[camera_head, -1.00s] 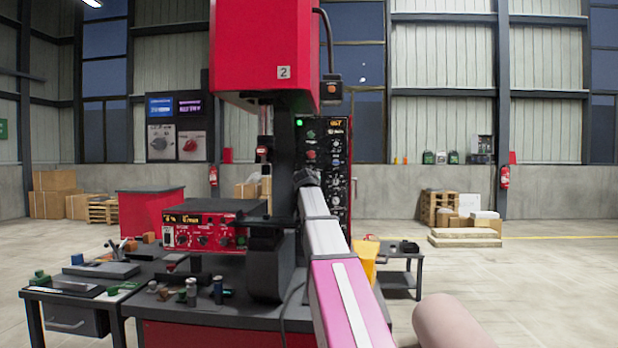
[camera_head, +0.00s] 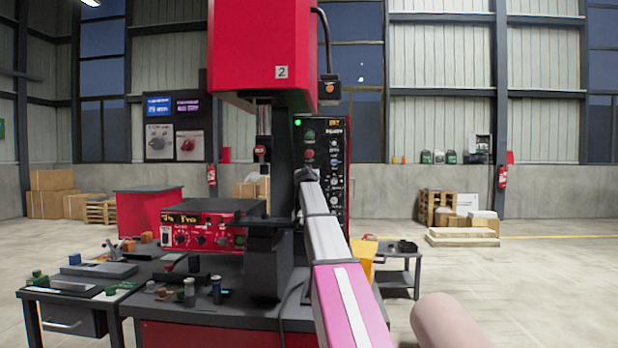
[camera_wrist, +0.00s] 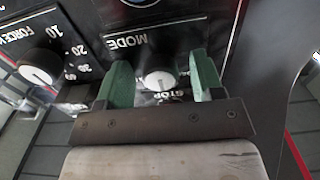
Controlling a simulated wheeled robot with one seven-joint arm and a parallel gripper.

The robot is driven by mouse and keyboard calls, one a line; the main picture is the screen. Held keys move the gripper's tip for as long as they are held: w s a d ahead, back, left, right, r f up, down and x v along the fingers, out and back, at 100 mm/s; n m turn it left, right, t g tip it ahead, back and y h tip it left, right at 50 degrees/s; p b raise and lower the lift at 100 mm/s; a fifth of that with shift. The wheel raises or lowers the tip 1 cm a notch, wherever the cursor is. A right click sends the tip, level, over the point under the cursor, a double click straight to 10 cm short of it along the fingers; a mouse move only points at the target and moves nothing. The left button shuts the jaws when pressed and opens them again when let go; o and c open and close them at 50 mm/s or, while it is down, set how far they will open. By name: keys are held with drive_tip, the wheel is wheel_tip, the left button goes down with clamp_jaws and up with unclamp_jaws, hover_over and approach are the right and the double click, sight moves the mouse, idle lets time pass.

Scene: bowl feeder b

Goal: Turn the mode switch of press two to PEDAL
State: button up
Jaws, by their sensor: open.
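Press two (camera_head: 262,60) is the red machine marked 2 in the head view. Its dark control panel (camera_head: 338,160) stands behind the column, partly hidden by my arm. My gripper (camera_wrist: 164,72) is open, with one green finger on each side of the knob. Small gaps seem to show beside the knob; contact cannot be told. My gripper's fingers cannot be made out in the head view.
A FORCE knob (camera_wrist: 40,68) with numbers lies left of the mode switch in the wrist view. A red control box (camera_head: 200,228) sits on the bench below the press. A yellow bin (camera_head: 363,258) and a small dark table (camera_head: 402,262) stand right of my arm.

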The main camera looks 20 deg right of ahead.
drive_tip(key=c, duration=0.9)
drive_tip(key=shift+n, duration=4.4)
drive_tip(key=o, duration=0.9)
